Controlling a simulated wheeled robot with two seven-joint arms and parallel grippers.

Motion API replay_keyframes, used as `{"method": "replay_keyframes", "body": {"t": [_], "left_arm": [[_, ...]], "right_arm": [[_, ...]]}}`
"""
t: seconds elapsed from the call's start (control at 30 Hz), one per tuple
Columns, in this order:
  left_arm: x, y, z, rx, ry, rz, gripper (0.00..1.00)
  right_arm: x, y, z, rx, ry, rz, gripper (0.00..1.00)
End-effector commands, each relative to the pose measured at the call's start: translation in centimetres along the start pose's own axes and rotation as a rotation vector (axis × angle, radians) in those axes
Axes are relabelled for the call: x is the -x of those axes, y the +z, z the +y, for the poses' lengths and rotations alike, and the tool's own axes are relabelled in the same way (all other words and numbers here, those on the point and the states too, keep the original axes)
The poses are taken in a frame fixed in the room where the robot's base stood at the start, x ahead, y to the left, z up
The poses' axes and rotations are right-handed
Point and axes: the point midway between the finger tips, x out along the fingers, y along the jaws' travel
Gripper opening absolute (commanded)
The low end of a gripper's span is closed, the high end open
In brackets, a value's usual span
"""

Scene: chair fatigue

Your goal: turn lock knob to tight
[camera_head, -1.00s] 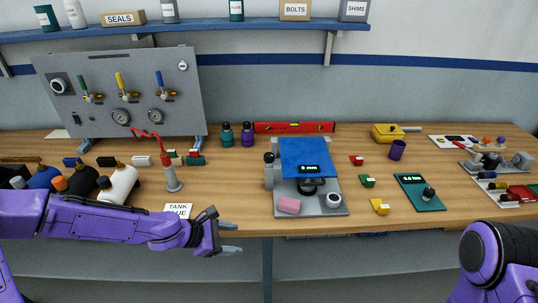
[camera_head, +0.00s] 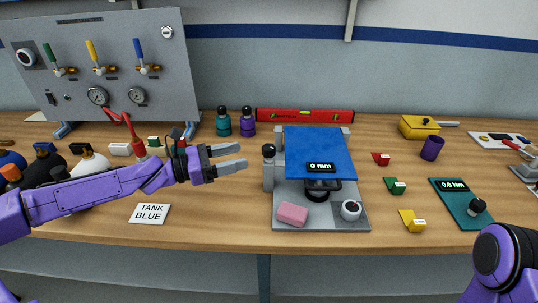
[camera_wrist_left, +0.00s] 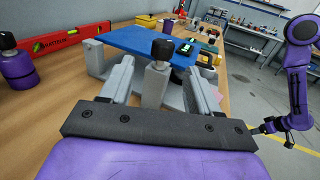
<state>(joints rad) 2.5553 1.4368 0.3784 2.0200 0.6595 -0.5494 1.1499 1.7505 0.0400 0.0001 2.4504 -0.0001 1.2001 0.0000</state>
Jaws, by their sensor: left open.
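A black knob (camera_head: 268,150) tops a grey post at the left edge of the grey rig (camera_head: 290,222), whose blue plate (camera_head: 318,146) carries a display reading 0 mm. A white dial with a dark face (camera_head: 351,210) sits at the rig's front right. My left gripper (camera_head: 241,157) is open and empty, left of the black knob and apart from it. In the left wrist view the black knob (camera_wrist_left: 162,48) stands upright, lined up between the open fingers and beyond them. My right gripper (camera_wrist_left: 266,130) shows small at the right of the wrist view; its jaws are unclear.
A pink block (camera_head: 292,214) lies on the rig's base. Teal and purple bottles (camera_head: 248,122) and a red level (camera_head: 305,115) stand behind. A gauge panel (camera_head: 105,70) is at back left. A teal plate reading 0.0 Nm (camera_head: 450,205) lies right. Table is clear near the TANK BLUE card (camera_head: 150,213).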

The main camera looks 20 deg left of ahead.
Motion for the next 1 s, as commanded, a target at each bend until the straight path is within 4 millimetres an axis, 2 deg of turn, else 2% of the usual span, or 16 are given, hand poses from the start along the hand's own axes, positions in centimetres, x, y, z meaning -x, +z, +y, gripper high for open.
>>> {"method": "replay_keyframes", "body": {"t": [0.03,0.2,0.33,0.5,0.73,0.77,0.8,0.9,1.0], "left_arm": [[-1.3,-1.6,-0.4,0.002,-0.012,0.012,0.62],[-5.4,-1.0,-0.4,0.002,-0.013,0.011,0.62],[-7.6,-0.7,-0.4,0.002,-0.009,0.008,0.62],[-8.9,-0.5,-0.3,0.004,-0.005,0.006,0.62],[-8.9,-0.4,-0.3,0.003,-0.003,0.005,0.62],[-8.9,-0.4,-0.3,0.003,-0.003,0.005,0.55],[-8.9,-0.4,-0.2,0.003,-0.003,0.005,0.42],[-8.9,-0.4,-0.2,0.003,-0.003,0.005,0.12],[-8.9,-0.4,-0.2,0.003,-0.003,0.005,0.12]], "right_arm": [[-1.9,0.8,-0.1,0.0,0.001,-0.001,0.76],[-2.9,1.2,-0.2,0.0,0.001,-0.001,0.76],[-3.2,1.3,-0.3,0.0,0.0,0.0,0.76],[-3.2,1.3,-0.3,0.0,0.0,0.0,0.76],[-3.2,1.3,-0.3,0.0,0.0,0.0,0.76],[-3.2,1.3,-0.3,0.0,0.0,0.0,0.76],[-3.2,1.3,-0.3,0.0,0.0,0.0,0.76],[-3.2,1.3,-0.3,0.0,0.0,0.0,0.76],[-3.2,1.3,-0.3,0.0,0.0,0.0,0.76]]}}
